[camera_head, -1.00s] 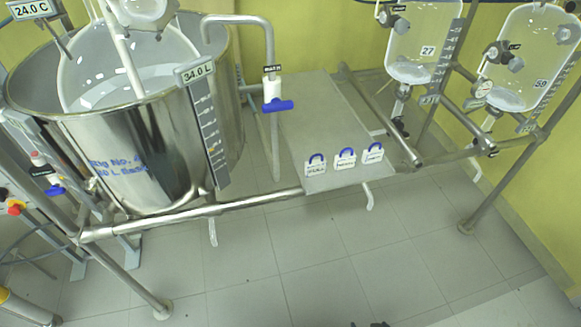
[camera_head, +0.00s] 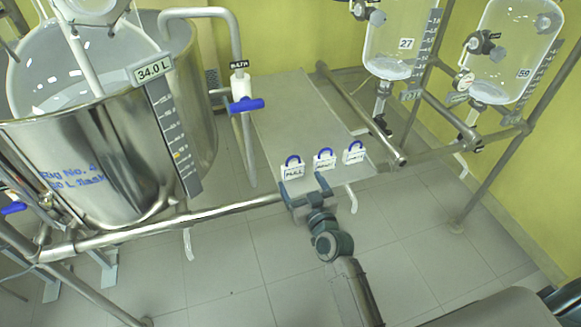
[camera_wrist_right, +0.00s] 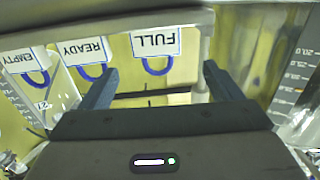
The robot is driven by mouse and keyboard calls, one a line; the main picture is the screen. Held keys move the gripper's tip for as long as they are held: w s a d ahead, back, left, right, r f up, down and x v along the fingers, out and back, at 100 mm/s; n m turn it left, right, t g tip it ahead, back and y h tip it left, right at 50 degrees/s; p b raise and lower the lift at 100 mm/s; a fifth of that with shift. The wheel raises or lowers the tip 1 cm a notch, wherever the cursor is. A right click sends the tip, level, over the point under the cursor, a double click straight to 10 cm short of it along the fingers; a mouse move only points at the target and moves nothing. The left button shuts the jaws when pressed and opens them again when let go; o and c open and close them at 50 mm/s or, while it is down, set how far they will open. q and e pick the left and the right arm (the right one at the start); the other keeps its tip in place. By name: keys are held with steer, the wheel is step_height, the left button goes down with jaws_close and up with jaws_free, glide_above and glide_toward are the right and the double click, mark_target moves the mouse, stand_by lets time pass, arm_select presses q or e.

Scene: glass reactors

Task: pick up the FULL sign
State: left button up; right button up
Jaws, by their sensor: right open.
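The FULL sign (camera_head: 293,172) is a small white tag with a blue loop handle, the leftmost of three on the front edge of a grey shelf (camera_head: 300,110). In the right wrist view the FULL sign (camera_wrist_right: 154,43) appears upside down, its blue loop pointing towards my gripper. My right gripper (camera_head: 304,184) is at the shelf's front edge, just in front of the FULL sign. In the wrist view its fingers (camera_wrist_right: 160,82) are open and empty, apart on either side of the blue loop. My left gripper is not in view.
The READY sign (camera_head: 324,160) and EMPTY sign (camera_head: 354,153) stand close to the right of the FULL sign. A steel vessel (camera_head: 95,165) and a pipe with a blue valve handle (camera_head: 246,105) are on the left. Glass reactors (camera_head: 400,45) hang at the back right. The shelf behind the signs is clear.

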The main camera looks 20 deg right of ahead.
mark_target(295, 169)
steer(key=shift+w+f+p, duration=0.2)
steer(key=shift+w+p, duration=0.1)
steer(key=shift+w, duration=1.3)
steer(key=shift+w+f+p, duration=0.15)
steer(key=shift+w+p, duration=0.1)
steer(key=shift+w, duration=1.3)
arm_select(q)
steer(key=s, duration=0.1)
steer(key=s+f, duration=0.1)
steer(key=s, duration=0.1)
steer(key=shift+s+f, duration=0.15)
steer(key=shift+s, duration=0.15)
arm_select(e)
steer(key=c, duration=1.1)
